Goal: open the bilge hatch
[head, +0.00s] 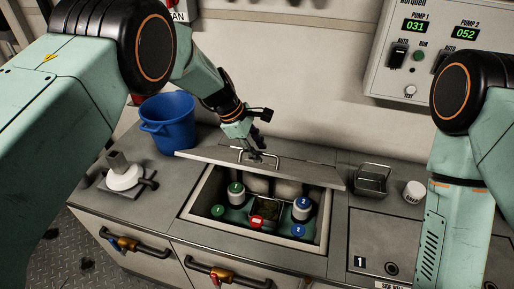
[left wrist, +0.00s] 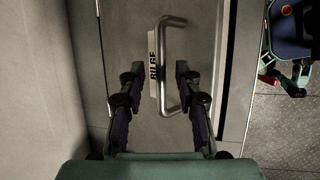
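The bilge hatch lid (head: 305,172) is a flat grey plate, raised at the back of its opening, with the well below uncovered. Its bent metal handle (head: 262,156) is on the upper face. In the left wrist view the handle (left wrist: 163,65) stands beside a label reading BILGE (left wrist: 153,62). My left gripper (head: 257,152) is at the handle. In the left wrist view its two fingertips (left wrist: 160,75) are apart, with the handle bar between them and a gap visible. Whether a finger touches the bar is unclear. My right gripper is out of view; only its arm shows.
A blue bucket (head: 168,125) stands left of the lid. A pump panel (head: 440,50) hangs behind.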

